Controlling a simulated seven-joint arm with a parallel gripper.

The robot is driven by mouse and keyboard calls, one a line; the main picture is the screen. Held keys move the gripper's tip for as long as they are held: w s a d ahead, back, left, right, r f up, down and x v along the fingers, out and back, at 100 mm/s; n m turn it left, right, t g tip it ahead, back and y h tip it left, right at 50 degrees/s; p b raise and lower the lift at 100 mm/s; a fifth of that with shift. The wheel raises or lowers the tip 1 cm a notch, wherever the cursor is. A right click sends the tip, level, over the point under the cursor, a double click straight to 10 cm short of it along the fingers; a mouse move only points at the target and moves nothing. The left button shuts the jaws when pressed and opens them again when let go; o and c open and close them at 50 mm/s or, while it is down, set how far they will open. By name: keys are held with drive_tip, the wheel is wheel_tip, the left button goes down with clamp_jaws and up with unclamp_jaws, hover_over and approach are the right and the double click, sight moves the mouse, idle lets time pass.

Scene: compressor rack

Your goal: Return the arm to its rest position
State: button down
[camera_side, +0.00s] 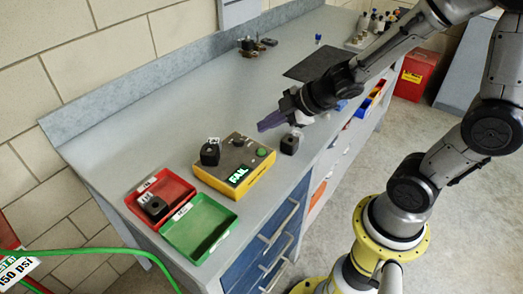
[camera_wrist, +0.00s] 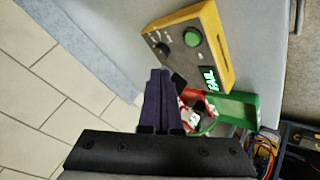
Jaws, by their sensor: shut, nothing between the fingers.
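My gripper (camera_side: 272,122) is shut and empty, held above the bench beyond the yellow tester. Its purple fingers also show in the wrist view (camera_wrist: 160,98). The yellow tester box (camera_side: 252,180) has a green button and a lit display reading FAIL; it shows in the wrist view (camera_wrist: 222,30) too. A black block (camera_side: 210,153) with a white tag sits at the tester's left end. Another tagged black block (camera_side: 289,144) stands on the bench just right of the tester, near my fingertips. A third black block (camera_side: 154,207) lies in the red tray (camera_side: 136,203).
A green tray (camera_side: 199,229), empty, sits beside the red tray at the bench's near end. The bench (camera_side: 200,97) is clear behind the tester. A red bin (camera_side: 415,75) stands on the floor.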

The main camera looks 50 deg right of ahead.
drive_tip(key=s+d+r+m+t+h, duration=0.1)
drive_tip(key=s+d+r+m+h, duration=0.15)
drive_tip(key=r, duration=0.45)
drive_tip(key=s+d+r+m+t+h, duration=0.1)
drive_tip(key=r+m+t, duration=0.15)
drive_tip(key=r, duration=0.35)
drive_tip(key=s+a+f+m+g, duration=0.1)
drive_tip(key=s+f+m+g, duration=0.1)
drive_tip(key=s, duration=0.5)
drive_tip(key=s+a+f+m+g+y, duration=0.1)
drive_tip(key=s+f+m+g, duration=0.1)
drive_tip(key=s+m+g, duration=0.2)
drive_tip(key=s+g, duration=0.1)
drive_tip(key=s, duration=0.2)
drive_tip(key=shift+s+a+f, duration=0.15)
drive_tip(key=shift+a, duration=0.25)
drive_tip(key=c, duration=1.6)
unclamp_jaws()
drive_tip(key=shift+y, duration=0.25)
